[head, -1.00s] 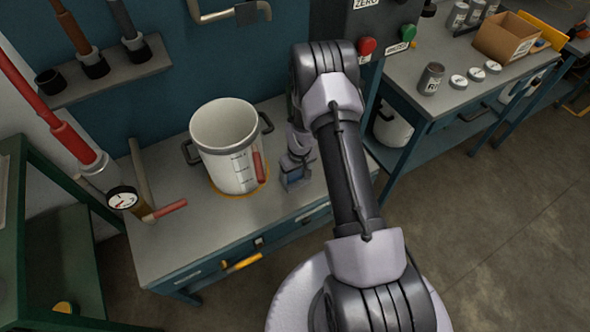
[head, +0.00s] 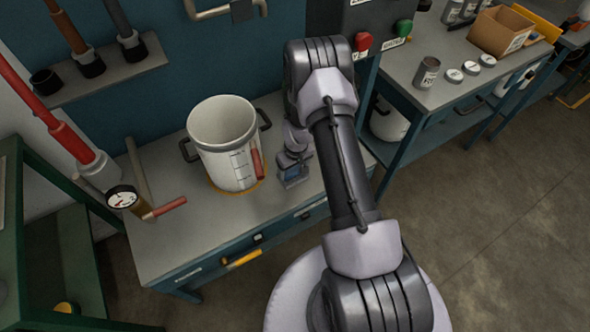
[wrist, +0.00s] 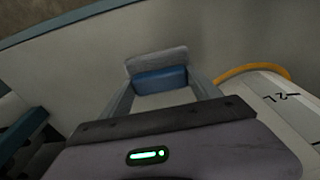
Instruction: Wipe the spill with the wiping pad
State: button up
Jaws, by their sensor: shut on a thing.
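My gripper (head: 293,176) is low over the right part of the grey bench, to the right of a white pot. It is shut on the wiping pad (wrist: 160,80), which shows blue with a grey edge between the two fingers in the wrist view. A bit of the pad's blue also shows in the head view (head: 292,174). The pad is at or just above the bench top (head: 190,235); I cannot tell whether it touches. I cannot make out the spill in either view.
The white pot (head: 222,150) with dark handles stands on an orange ring (head: 258,184) close to my gripper's left. A pressure gauge (head: 122,197) and a red-handled valve lever (head: 165,208) are at the bench's left. The bench's front middle is clear. A second bench (head: 440,85) stands right.

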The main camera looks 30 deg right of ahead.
notch_tip(320, 180, up, 2)
jog(key=shift+w+r, duration=0.1)
jog(key=shift+r, duration=0.1)
jog(key=shift+d+r+p, duration=0.2)
jog(key=shift+r+p, duration=0.15)
jog(key=shift+p, duration=0.1)
jog(key=shift+r+p, duration=1.45)
jog(key=shift+r, duration=1.05)
